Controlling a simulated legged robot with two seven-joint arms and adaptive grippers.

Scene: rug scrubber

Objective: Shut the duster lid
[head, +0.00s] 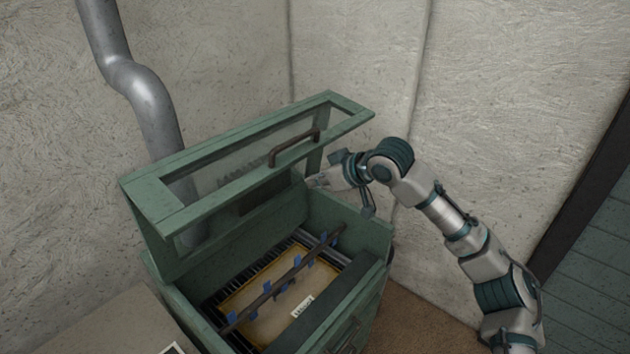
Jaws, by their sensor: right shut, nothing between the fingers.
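The duster is a green box (336,312) with a framed, see-through lid (158,196) standing raised at its back. A brown handle (295,148) sits on the lid's frame. Inside the box a tan panel (265,308) lies on dark slats, under a bar with blue tabs (282,281). My right gripper (318,182) is shut and empty, near the right end of the raised lid, above the box's right rear corner. I cannot tell whether it touches the lid. My left gripper is not in view.
A grey pipe (146,92) runs down the wall behind the lid, at the left. Pale textured walls (350,50) close in behind the box. A light surface (110,322) lies at the lower left. Some brown floor (425,318) shows to the right of the box.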

